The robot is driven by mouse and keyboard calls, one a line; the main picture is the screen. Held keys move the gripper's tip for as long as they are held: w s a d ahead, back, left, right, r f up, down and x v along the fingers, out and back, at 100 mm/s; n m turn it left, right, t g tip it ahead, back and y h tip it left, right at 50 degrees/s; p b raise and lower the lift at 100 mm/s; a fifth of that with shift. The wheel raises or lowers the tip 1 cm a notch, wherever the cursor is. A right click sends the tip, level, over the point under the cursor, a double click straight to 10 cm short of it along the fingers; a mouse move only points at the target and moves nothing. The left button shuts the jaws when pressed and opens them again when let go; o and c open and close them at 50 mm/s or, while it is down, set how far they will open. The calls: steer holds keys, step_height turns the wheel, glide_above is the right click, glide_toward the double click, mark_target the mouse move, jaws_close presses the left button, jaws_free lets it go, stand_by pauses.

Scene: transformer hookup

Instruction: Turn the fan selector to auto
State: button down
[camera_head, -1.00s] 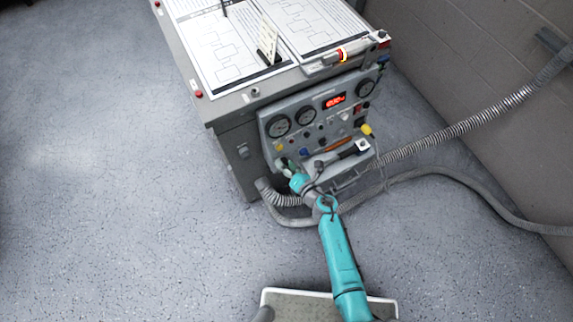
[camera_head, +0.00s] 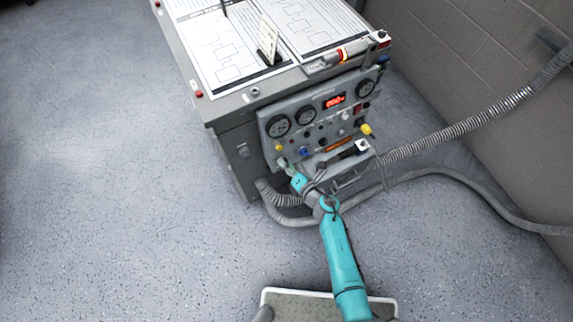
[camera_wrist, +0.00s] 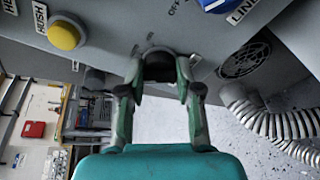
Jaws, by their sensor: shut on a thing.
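The fan selector (camera_wrist: 158,62) is a dark round knob low on the grey control panel (camera_wrist: 110,15), seen in the wrist view. My gripper (camera_wrist: 160,75) has its two fingers on either side of the knob and is shut on it. The fingers hide part of the knob and most of the lettering around it, so I cannot tell which position it points to. In the head view my gripper (camera_head: 284,165) is at the lower left of the panel, and the knob is too small to make out there.
A yellow button (camera_wrist: 64,35) and a blue knob (camera_wrist: 215,4) sit nearby on the panel. A vent grille (camera_wrist: 245,58) and a corrugated hose (camera_wrist: 265,120) are to the right. A black-handled tool (camera_head: 350,150) lies on the ledge right of my arm.

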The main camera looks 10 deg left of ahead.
steer(key=m, duration=0.5)
steer(key=shift+f+m+t+y, duration=0.1)
steer(key=shift+m+t+y, duration=0.2)
steer(key=shift+y, duration=0.1)
stand_by(0.4)
steer(key=c, duration=0.8)
jaws_free()
steer(key=v, duration=1.2)
steer(key=shift+s, duration=0.1)
